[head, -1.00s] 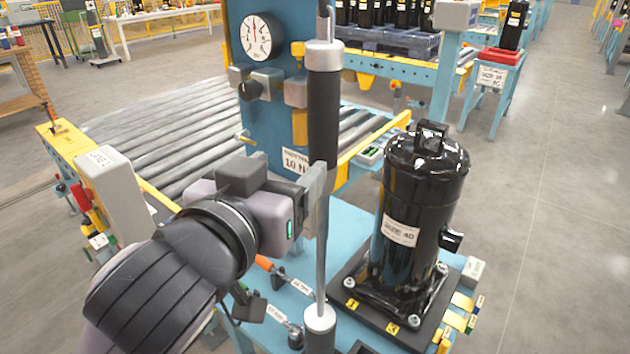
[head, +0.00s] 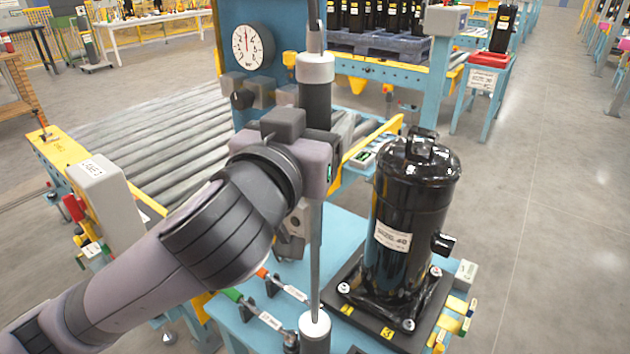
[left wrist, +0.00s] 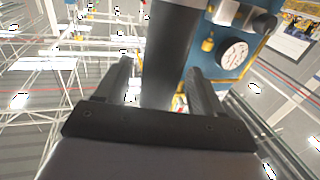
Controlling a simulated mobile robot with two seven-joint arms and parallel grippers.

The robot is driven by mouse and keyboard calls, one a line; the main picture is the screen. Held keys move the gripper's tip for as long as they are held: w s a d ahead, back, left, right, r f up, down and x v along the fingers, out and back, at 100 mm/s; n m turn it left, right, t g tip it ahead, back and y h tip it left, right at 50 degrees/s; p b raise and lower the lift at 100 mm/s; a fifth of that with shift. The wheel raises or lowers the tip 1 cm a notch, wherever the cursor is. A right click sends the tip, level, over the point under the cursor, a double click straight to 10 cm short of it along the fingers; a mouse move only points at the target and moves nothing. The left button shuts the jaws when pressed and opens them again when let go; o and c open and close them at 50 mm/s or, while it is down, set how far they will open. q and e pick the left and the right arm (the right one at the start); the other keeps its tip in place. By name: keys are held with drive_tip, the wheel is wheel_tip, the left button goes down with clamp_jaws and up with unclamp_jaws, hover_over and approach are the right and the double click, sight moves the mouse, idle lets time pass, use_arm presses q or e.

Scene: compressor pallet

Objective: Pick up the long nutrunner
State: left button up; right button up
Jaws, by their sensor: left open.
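The long nutrunner (head: 315,97) stands upright, with a black grip between silver collars and a thin grey shaft (head: 316,262) running down to a silver-topped black lower end. My left gripper (head: 316,141) is at the lower part of the black grip; its own body hides the fingers in the head view. In the left wrist view my left gripper (left wrist: 159,68) is open, one finger on each side of the nutrunner's dark grip (left wrist: 168,50). Whether the fingers touch it cannot be told. My right gripper is not in view.
A black compressor (head: 405,225) stands on a dark plate just right of the shaft. Tools with orange and green handles (head: 232,295) lie on the blue bench at lower left. A blue panel with a round gauge (head: 247,47) rises behind, beside a roller conveyor (head: 150,130).

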use_arm(q)
drive_tip(key=shift+w, duration=0.2)
clamp_jaws()
drive_tip(key=shift+r, duration=0.2)
drive_tip(key=shift+r, duration=0.1)
